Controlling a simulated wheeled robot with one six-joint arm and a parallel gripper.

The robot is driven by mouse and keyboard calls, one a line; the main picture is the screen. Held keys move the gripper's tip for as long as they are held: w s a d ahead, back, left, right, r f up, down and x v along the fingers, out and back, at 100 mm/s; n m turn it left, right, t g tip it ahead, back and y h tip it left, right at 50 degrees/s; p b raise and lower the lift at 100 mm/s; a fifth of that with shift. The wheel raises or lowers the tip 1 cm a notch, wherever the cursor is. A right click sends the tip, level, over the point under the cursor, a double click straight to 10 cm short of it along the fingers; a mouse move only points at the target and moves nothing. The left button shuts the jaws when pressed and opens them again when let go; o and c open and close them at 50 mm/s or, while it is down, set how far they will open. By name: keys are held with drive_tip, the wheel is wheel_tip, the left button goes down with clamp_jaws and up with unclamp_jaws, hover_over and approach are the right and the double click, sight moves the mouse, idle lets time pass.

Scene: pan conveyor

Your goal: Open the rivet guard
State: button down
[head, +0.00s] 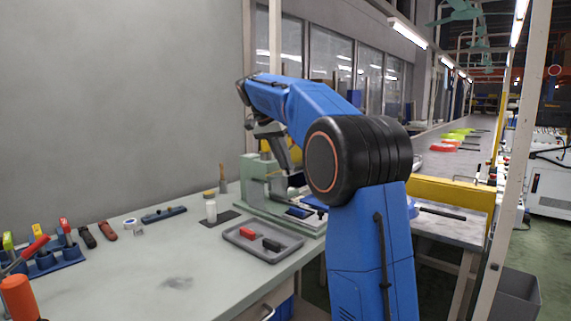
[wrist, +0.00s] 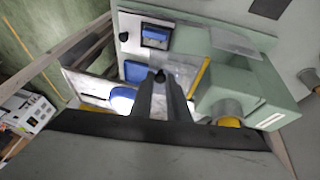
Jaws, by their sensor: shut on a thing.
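The pale green rivet press (head: 252,181) stands on the bench, and its body (wrist: 262,88) fills the right of the wrist view. The rivet guard looks like a clear panel (wrist: 182,68) with a yellow edge beside the press, low over its base. My gripper (wrist: 160,84) is shut at the guard, with a small dark knob-like part at its fingertips. The fingers hide most of what they hold. In the head view my arm reaches over the press and hides part of its right side.
Beyond my arm is a conveyor (head: 455,160) with coloured pans. The bench's left middle is mostly clear.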

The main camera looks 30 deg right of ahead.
drive_tip(key=c, duration=1.7)
unclamp_jaws()
drive_tip(key=shift+r, duration=0.1)
drive_tip(key=v, duration=1.1)
drive_tip(key=shift+a+r, duration=0.2)
drive_tip(key=shift+r, duration=0.15)
drive_tip(key=s+a+f+n+t+y, duration=0.1)
drive_tip(key=s+a+f+n, duration=0.25)
drive_tip(key=s+f, duration=0.45)
drive_tip(key=s+a+f+n+t+y, duration=0.15)
drive_tip(key=s+f+n, duration=0.25)
drive_tip(key=s, duration=0.7)
drive_tip(key=s+a+f+n, duration=0.2)
drive_tip(key=s+f, duration=0.5)
drive_tip(key=f, duration=0.1)
drive_tip(key=s+a+f+n+t+y, duration=0.1)
drive_tip(key=s+a+f+n, duration=0.1)
drive_tip(key=s+f, duration=0.5)
drive_tip(key=s+a+f+n+t+y, duration=0.1)
drive_tip(key=s+a+f+n, duration=0.1)
drive_tip(key=s+f, duration=0.5)
drive_tip(key=shift+s+a+f, duration=0.15)
drive_tip(key=shift+f, duration=0.55)
drive_tip(key=shift+s+a+f, duration=0.1)
drive_tip(key=shift+a+f, duration=0.05)
drive_tip(key=shift+f, duration=0.6)
drive_tip(key=shift+s+a+f, duration=0.1)
drive_tip(key=shift+s+f, duration=0.05)
drive_tip(key=shift+f, duration=0.55)
